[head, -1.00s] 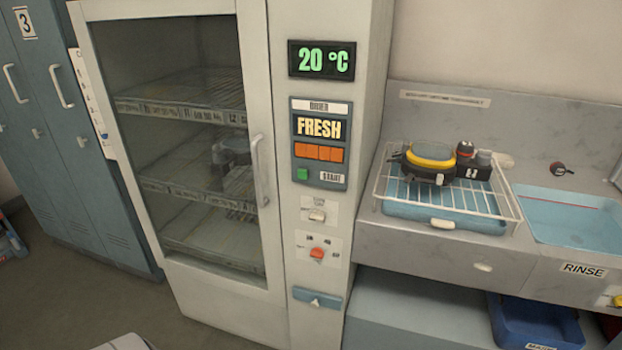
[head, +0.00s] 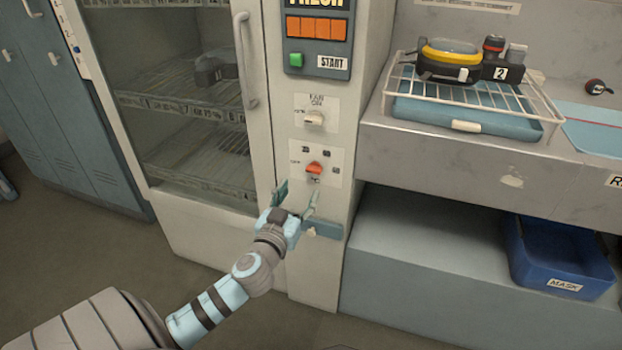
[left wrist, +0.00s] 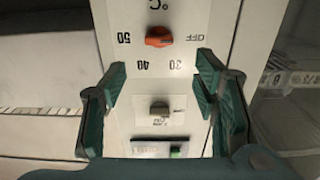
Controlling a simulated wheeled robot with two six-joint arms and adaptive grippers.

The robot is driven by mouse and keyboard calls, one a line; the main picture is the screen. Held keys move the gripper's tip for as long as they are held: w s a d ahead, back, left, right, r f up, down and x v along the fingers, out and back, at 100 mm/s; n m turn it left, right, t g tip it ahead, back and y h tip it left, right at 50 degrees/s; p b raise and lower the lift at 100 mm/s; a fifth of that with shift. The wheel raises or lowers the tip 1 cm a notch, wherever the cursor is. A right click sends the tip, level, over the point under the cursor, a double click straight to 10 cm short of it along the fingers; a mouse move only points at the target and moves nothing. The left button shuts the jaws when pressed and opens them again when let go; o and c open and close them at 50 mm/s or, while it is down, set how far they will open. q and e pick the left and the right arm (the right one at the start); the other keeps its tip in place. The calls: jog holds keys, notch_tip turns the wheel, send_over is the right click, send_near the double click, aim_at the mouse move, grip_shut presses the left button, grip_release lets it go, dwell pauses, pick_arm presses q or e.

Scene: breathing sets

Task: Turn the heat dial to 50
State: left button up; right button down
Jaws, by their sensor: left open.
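The heat dial (head: 314,168) is an orange-red knob on a white plate low on the cabinet's control column. In the left wrist view the heat dial (left wrist: 158,37) appears upside down, with 50 at its left, OFF at its right, and 40 and 30 below. I cannot tell which mark it points to. My left gripper (head: 297,196) is open and empty, its fingers just below the dial in the head view. In the left wrist view its fingertips (left wrist: 161,76) are spread, with the dial beyond them. My right gripper is not in view.
The glass door's handle (head: 245,62) is to the left. The counter (head: 512,160) with a wire rack juts out at right, above a blue mask bin (head: 560,258).

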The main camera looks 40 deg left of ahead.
aim_at(313, 171)
pick_arm(q)
jog(key=x, duration=0.8)
jog(key=shift+w, duration=0.2)
jog(key=shift+w+a, duration=0.1)
jog(key=shift+w, duration=0.25)
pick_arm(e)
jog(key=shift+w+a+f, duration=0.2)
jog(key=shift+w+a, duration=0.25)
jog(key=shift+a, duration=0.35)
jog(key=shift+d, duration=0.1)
pick_arm(q)
jog(key=c, duration=1.2)
jog(key=shift+o, duration=0.2)
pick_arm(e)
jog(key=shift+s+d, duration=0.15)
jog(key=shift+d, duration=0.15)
